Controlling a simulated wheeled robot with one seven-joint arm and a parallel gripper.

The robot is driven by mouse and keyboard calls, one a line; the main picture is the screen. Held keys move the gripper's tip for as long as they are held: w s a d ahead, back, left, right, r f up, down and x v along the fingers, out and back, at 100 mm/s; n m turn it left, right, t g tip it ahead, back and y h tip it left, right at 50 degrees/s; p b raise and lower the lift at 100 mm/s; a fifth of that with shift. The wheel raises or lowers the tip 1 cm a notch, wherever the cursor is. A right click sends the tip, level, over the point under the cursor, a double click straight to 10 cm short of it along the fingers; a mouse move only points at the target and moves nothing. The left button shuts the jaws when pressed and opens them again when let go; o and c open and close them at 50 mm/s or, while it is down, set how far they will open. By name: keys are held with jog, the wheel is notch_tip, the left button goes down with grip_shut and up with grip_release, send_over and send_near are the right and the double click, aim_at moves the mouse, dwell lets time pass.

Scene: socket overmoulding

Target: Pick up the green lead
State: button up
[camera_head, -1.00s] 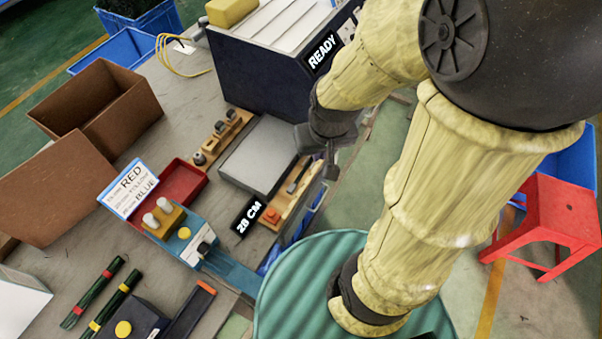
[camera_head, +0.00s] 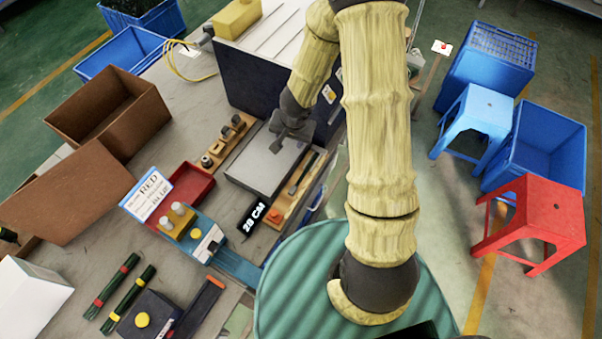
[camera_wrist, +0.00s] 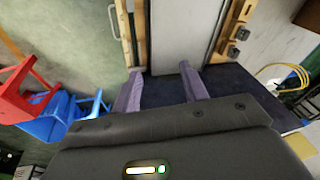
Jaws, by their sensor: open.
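Two dark green leads lie side by side on the table at the lower left in the head view, one with red bands (camera_head: 111,280) and one with yellow bands (camera_head: 128,300). I cannot tell which one the task means. My gripper (camera_head: 291,138) is above the far end of the grey plate (camera_head: 262,165), well to the right of both leads. The wrist view shows its two fingers (camera_wrist: 162,90) apart, with nothing between them but the plate and dark box face beyond. The leads are not in the wrist view.
A blue fixture (camera_head: 200,240), a red tray (camera_head: 190,182) and a wooden tool rack (camera_head: 225,142) stand between my gripper and the leads. Brown cardboard boxes (camera_head: 70,190) are at the left. A dark box with a yellow button (camera_head: 150,318) is close to the leads.

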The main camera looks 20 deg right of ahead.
jog(key=s+f+m+g+p, duration=0.2)
jog(key=s+f+g, duration=0.1)
jog(key=f, duration=0.2)
jog(key=shift+f+m+h+p, duration=0.2)
jog(key=shift+m+h+p, duration=0.1)
jog(key=shift+m, duration=0.1)
jog(key=shift+a, duration=0.1)
jog(key=b, duration=0.5)
send_over(294, 187)
notch_tip(294, 187, down, 12)
jog(key=shift+f, duration=0.1)
notch_tip(294, 187, down, 5)
jog(key=b, duration=0.3)
jog(key=shift+f, duration=0.1)
